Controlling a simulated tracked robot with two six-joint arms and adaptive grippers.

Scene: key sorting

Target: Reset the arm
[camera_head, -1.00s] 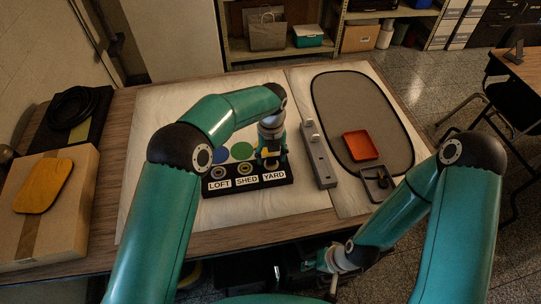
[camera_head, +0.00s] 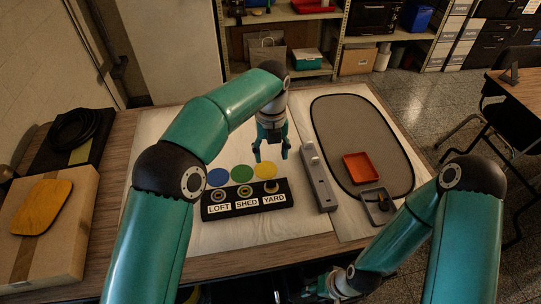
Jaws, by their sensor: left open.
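My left gripper (camera_head: 271,153) is open and empty. It points down above the table, just behind the yellow disc. My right gripper (camera_head: 322,287) is low at the bottom edge, in front of the table, and its fingers are not clear. A black holder (camera_head: 232,211) labelled LOFT, SHED and YARD stands below the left gripper. Ring-shaped items sit at LOFT (camera_head: 218,194) and SHED (camera_head: 245,190), and a small yellowish item (camera_head: 271,187) sits at YARD. Blue (camera_head: 218,177), green (camera_head: 242,173) and yellow (camera_head: 265,171) discs lie behind the holder.
A grey bar-shaped fixture (camera_head: 318,180) stands right of the holder. An orange tray (camera_head: 361,167) lies on the grey mat (camera_head: 350,115). A small dark tray (camera_head: 377,205) with a dark item is in front. A cardboard box (camera_head: 50,230) is at left.

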